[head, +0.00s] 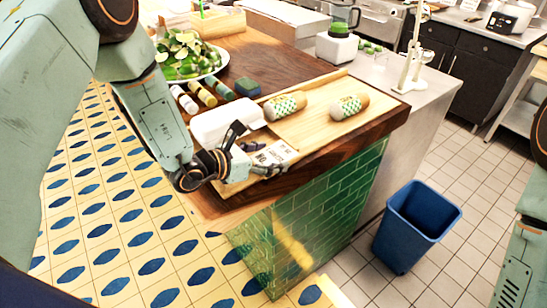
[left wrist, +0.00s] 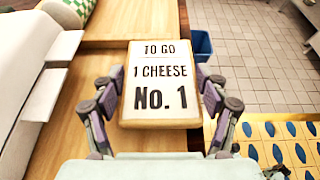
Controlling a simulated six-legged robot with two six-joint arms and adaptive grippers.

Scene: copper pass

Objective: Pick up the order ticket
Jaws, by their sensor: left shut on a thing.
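The order ticket (left wrist: 160,80) is a white card with a wooden edge, reading "TO GO, 1 CHEESE, No. 1". It sits between the two fingers of my left gripper (left wrist: 160,108) in the left wrist view, and the gripper is shut on it. In the head view the ticket (head: 273,154) shows at the fingertips of my left gripper (head: 258,160), over the near edge of the wooden tray (head: 310,133). I cannot tell whether the ticket still touches the tray. My right arm shows at the right edge of the head view, but its gripper is out of view.
A white box (head: 226,122) stands close beside my left gripper. Two wrapped rolls (head: 285,105) lie on the tray. A blue bin (head: 415,225) stands on the floor right of the counter.

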